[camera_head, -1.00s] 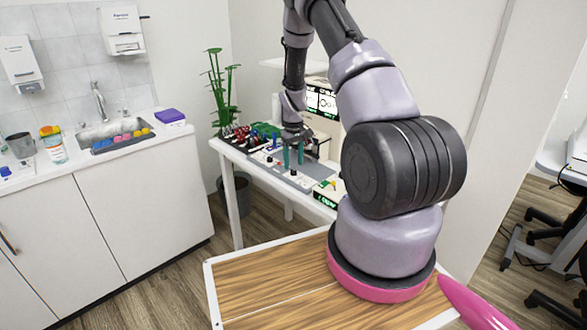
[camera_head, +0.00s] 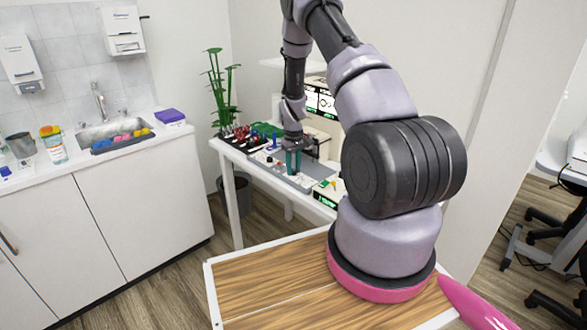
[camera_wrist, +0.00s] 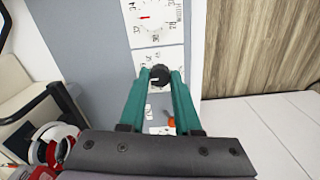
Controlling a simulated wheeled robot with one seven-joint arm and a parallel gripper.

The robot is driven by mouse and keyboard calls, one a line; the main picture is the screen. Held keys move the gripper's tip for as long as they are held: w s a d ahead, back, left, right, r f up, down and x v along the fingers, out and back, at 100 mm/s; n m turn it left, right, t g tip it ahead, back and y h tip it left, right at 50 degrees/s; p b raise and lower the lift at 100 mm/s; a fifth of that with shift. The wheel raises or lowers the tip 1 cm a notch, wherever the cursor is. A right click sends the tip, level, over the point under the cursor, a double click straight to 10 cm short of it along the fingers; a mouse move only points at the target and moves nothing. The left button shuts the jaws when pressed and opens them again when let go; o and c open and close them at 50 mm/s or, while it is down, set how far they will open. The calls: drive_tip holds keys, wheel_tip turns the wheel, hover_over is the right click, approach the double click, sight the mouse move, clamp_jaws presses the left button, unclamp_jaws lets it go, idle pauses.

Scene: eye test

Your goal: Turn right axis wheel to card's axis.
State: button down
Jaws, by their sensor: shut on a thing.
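My gripper (camera_wrist: 160,75) has two teal fingers shut on a small black wheel (camera_wrist: 160,70) that stands on a white marked plate (camera_wrist: 143,56). My gripper (camera_head: 293,160) also shows over the table in the head view, where the wheel is hidden or too small to make out. Just beyond the wheel, a white dial card (camera_wrist: 165,22) shows a red pointer and marks around its edge. Its small markings are too blurred to read. I cannot tell the wheel's setting, or whether it is the right one of a pair.
The white table (camera_head: 232,150) also bears racks of red and dark items and a small green-lit display (camera_head: 326,196). A screen (camera_head: 326,102) with black figures stands behind. A green plant (camera_head: 220,85) is to the left. A wood-topped surface (camera_head: 265,280) lies in front.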

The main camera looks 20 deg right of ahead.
sight(294, 170)
drive_tip(key=shift+m, duration=2.9)
drive_tip(key=c, duration=0.6)
unclamp_jaws()
drive_tip(key=shift+r, duration=0.1)
wheel_tip(294, 170, up, 11)
drive_tip(key=shift+f, duration=0.2)
